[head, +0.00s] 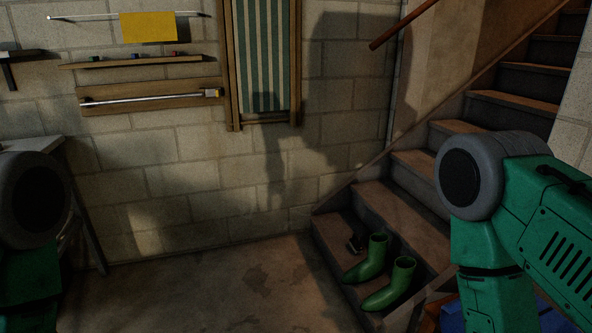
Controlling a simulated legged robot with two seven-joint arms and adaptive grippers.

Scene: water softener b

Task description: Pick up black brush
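A small black object (356,243) lies on the lower stairs, just behind and left of the green boots. It may be the black brush, but it is too small and dark to tell. Parts of my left arm show at the left edge and parts of my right arm at the right. Neither gripper is in view, so I cannot see whether they are open or shut.
Two green boots (376,262) stand on the bottom of the wooden stairs (392,206). A table (40,144) stands at the left. A shelf (130,61) and a yellow cloth (148,27) are on the block wall. The floor (220,285) in the middle is clear.

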